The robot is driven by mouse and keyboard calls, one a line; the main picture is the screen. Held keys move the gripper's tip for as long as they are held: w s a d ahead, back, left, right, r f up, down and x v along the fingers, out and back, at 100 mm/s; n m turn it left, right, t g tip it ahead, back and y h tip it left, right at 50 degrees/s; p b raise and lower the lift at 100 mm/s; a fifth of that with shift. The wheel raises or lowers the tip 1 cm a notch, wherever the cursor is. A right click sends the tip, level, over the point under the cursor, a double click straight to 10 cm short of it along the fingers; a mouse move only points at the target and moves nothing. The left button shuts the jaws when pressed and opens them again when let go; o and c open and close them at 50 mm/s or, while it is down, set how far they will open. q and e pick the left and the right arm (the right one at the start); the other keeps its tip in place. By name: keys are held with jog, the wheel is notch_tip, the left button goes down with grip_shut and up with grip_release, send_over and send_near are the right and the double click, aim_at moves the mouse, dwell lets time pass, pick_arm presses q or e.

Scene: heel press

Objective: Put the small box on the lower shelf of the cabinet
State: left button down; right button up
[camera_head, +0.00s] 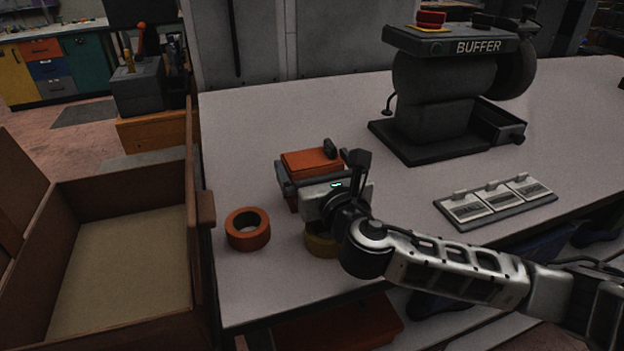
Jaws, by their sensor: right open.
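A small orange-red box (312,161) lies on the light worktable near its left end. My right gripper (308,166) is open, with its fingers at either side of the box. The gripper body hides the near part of the box, and I cannot tell whether the fingers touch it. A brown wooden cabinet-like case (103,181) stands at the left, with a pale bare panel inside. I cannot make out separate shelves in it. My left gripper is out of view.
An orange tape roll (248,229) and a partly hidden yellow roll (320,243) lie near the gripper. A dark buffer machine (444,90) stands at the back right. A tray of pale plates (495,202) lies at the right. The table's back left is clear.

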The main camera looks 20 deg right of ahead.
jog(key=shift+w, duration=1.05)
jog(key=c, duration=0.9)
jog(key=shift+c, duration=0.8)
jog(key=shift+r, duration=0.15)
